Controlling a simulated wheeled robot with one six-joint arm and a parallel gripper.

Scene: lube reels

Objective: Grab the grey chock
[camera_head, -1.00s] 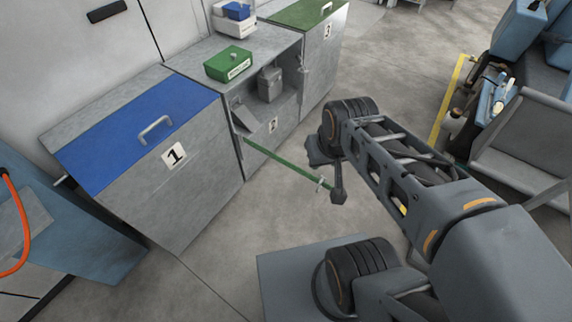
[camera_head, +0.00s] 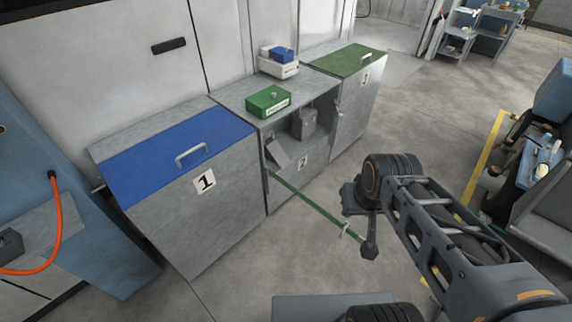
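A grey wedge-shaped piece (camera_head: 278,153), which looks like the chock, leans in the open front of cabinet 2 (camera_head: 311,168). It sits left of a grey canister (camera_head: 304,122). My arm comes in from the lower right. Its dark end, which I take for my gripper (camera_head: 369,247), hangs near the outer end of a green bar (camera_head: 308,203), to the right of and well apart from the wedge. The fingers cannot be made out, so open or shut is unclear. I see nothing held there.
The green bar with a small handle juts from cabinet 2 over the floor. Cabinet 1 with a blue lid (camera_head: 180,155) stands left, a green-lidded cabinet (camera_head: 346,60) right. A green box (camera_head: 268,101) sits on cabinet 2. A blue bench (camera_head: 95,255) with an orange hose is far left.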

